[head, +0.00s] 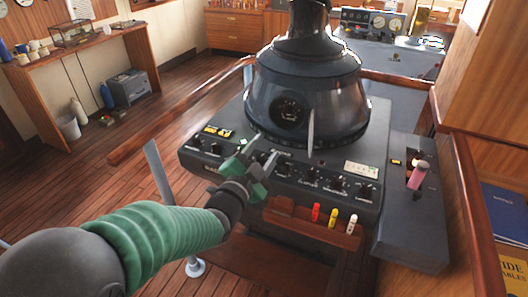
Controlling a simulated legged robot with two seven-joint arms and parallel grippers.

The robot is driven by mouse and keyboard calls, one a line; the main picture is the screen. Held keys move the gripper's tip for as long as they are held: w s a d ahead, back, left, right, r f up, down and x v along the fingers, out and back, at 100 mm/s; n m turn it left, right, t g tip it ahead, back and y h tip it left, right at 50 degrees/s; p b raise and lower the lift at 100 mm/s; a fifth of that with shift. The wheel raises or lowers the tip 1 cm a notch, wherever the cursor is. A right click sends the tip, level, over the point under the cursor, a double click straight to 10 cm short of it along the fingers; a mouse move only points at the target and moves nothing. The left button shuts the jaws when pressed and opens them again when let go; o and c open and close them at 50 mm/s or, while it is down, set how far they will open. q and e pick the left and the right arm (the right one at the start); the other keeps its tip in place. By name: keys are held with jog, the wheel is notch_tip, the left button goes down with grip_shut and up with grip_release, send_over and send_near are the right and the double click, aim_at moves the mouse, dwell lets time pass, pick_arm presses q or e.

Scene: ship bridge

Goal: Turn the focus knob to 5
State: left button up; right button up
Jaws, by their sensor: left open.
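The dark radar console (375,145) stands in the middle, with a row of small black knobs along its sloped front panel. The labels are too small to read surely, so I cannot tell which knob is the focus knob. A knob on the left (216,149) and knobs on the right (338,183) show clear of my arm. My left gripper (257,158) is open over the left-middle of the knob row and hides part of the panel there. Whether a knob sits between its fingers or touches them, I cannot tell. My right gripper is out of view.
A hooded viewer (335,100) rises from the console top, behind my gripper. A wooden holder (290,222) with red, yellow and white markers is below the panel. A side unit with a pink-handled lever (418,174) stands at right. A wooden rail (180,113) runs at left.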

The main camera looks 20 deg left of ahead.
pick_arm(q)
jog(key=n, duration=0.5)
send_near(286, 115)
jog(key=shift+h, duration=0.3)
jog(key=w, duration=0.9)
jog(key=shift+w, duration=0.25)
grip_shut()
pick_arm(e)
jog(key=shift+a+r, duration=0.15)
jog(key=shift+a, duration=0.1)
